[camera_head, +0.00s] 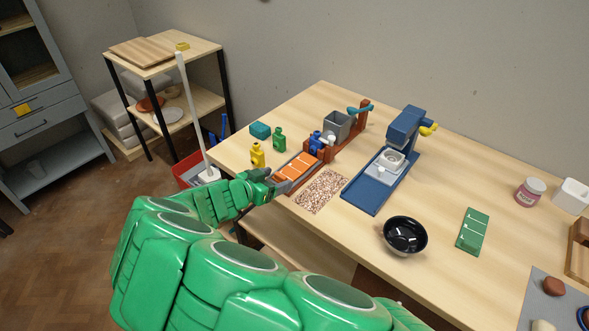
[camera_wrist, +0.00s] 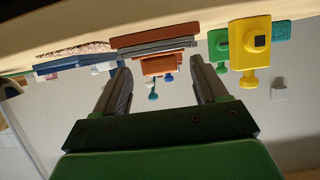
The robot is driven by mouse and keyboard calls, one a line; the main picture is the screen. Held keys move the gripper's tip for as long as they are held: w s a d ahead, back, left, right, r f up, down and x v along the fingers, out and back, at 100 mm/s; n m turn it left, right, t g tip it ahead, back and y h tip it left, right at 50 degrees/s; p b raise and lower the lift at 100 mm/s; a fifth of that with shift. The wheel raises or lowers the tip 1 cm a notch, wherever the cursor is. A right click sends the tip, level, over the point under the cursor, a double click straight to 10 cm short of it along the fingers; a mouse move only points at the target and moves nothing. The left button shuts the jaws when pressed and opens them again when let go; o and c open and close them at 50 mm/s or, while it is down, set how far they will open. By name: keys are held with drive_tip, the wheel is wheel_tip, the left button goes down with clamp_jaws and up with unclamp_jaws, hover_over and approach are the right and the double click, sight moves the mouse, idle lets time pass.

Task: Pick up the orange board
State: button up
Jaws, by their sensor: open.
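The orange board (camera_head: 297,166), with white marks across it, lies in the grey bed of a red-brown press (camera_head: 318,150) near the table's left front edge. My gripper (camera_head: 266,181) is at that edge, just in front of the bed's near end. In the wrist view, which looks upside down, my gripper (camera_wrist: 160,72) is open with nothing held. An orange end face (camera_wrist: 161,66), seemingly the board's, shows between the fingertips beyond the grey and red-brown edges. I cannot tell how far the fingers are from it.
A black bowl (camera_head: 405,236) and a green board (camera_head: 472,231) lie farther right.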

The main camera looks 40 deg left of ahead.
drive_tip(key=shift+w+f, duration=0.15)
drive_tip(key=shift+w, duration=0.2)
drive_tip(key=c, duration=0.8)
drive_tip(key=shift+o, duration=0.2)
